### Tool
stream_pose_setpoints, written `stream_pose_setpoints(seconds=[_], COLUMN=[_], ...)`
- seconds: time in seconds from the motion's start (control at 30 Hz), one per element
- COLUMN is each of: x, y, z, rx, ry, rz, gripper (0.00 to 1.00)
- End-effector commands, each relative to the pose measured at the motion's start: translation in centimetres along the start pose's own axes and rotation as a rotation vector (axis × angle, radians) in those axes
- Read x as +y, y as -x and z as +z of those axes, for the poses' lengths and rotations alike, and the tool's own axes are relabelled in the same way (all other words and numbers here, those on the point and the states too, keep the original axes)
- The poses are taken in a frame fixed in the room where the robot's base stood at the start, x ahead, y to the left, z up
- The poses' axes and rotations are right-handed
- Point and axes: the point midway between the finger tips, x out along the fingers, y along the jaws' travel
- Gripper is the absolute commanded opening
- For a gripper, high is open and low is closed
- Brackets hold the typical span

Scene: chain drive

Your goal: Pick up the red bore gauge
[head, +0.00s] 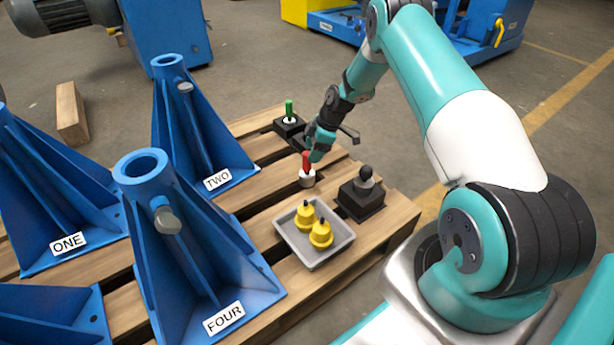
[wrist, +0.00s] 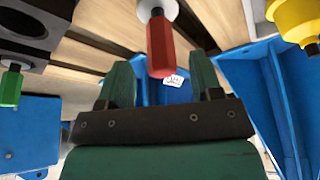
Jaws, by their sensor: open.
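The red bore gauge (head: 307,162) stands upright on the pallet, a red handle on a pale cylindrical head. In the wrist view its red handle (wrist: 160,46) points toward my gripper (wrist: 162,80). My gripper is open, with one teal finger on each side. The handle's end lies in the gap between the fingertips, with space visible on both sides. In the head view my gripper (head: 317,147) is just above and beside the handle. How deep the handle sits between the fingers is hard to tell.
A green-handled gauge (head: 289,108) stands in a black block behind. A grey tray (head: 343,247) with yellow plugs (head: 321,233) and a black block with a dark knob (head: 365,178) stand in front. Blue stands labelled TWO (head: 190,130) and FOUR (head: 190,260) rise at left.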

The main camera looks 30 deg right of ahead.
Motion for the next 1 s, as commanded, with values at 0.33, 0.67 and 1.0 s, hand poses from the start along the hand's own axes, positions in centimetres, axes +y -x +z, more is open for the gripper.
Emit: stream_pose_setpoints(seconds=[0.33, 0.67, 1.0], x=[0.0, 0.0, 0.0], y=[-4.9, -4.8, -4.8], z=[0.0, -0.1, -0.1], rx=[0.0, 0.0, 0.0], ry=[0.001, 0.0, 0.0], rz=[0.0, 0.0, -0.001], gripper=[0.59, 0.39, 0.0])
